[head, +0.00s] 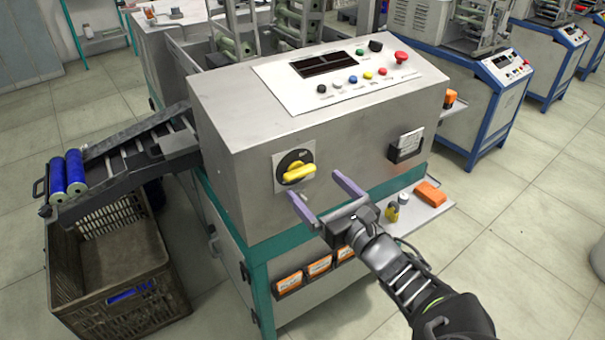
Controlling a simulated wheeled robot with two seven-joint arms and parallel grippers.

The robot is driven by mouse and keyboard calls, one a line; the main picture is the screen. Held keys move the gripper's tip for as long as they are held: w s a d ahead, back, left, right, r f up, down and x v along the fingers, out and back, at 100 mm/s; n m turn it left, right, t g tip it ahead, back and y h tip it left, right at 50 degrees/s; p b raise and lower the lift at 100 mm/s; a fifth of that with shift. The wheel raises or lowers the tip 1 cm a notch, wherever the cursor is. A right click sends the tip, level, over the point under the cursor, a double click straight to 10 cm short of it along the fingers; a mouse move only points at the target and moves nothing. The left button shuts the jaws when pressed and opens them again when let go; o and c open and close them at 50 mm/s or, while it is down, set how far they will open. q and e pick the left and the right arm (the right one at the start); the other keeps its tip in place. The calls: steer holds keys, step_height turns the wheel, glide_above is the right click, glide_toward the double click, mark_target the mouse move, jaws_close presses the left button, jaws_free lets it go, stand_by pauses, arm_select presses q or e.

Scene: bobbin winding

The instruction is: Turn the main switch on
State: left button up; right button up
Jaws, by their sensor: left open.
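The main switch is a yellow rotary knob (299,173) on a black disc with a pale plate, on the front face of the grey winding machine (235,165). The knob's handle lies roughly horizontal. My left gripper (315,184) is open and empty, with two purple-grey fingers pointing at the machine's front. In the picture its left fingertip is just below the knob and its right fingertip is to the right of it. I cannot tell whether a finger touches the knob. My right gripper is not in view.
A control panel (350,75) with coloured buttons and a red mushroom button (401,57) tops the machine. A side shelf (425,212) holds an orange box. A crate (115,265) stands below a chute with blue bobbins (67,175).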

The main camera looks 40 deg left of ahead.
mark_target(303, 174)
arm_select(q)
steer(key=x, duration=0.6)
steer(key=shift+a+b, duration=0.25)
steer(key=shift+b, duration=0.05)
steer(key=c, duration=1.4)
